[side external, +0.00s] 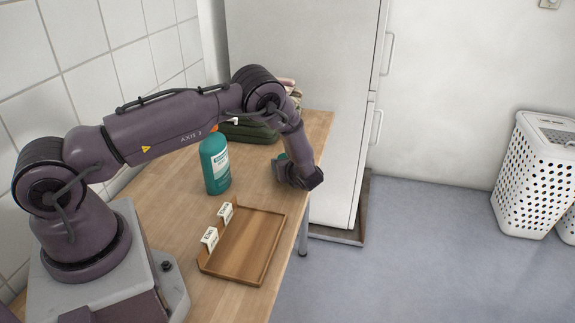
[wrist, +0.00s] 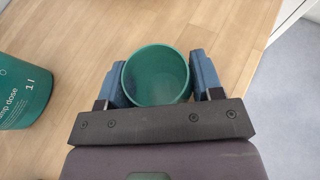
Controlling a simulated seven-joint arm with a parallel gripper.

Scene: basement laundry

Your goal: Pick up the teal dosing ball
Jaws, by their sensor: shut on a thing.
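The teal dosing ball (wrist: 157,77) shows in the wrist view as a round, open-topped teal cup between my two blue fingers. My gripper (wrist: 161,80) is shut on it, with one finger at each side. In the side external view my gripper (side external: 290,178) is low over the right part of the table. There only a small teal part of the dosing ball (side external: 281,158) shows beside the fingers. I cannot tell whether the ball touches the table.
A teal bottle (side external: 215,165) with a white label stands left of my gripper. A wooden tray (side external: 269,254) with two small white cards lies in front. Dark green folded cloth (side external: 250,132) lies behind. The table's right edge and a white cabinet (side external: 300,90) are close by.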

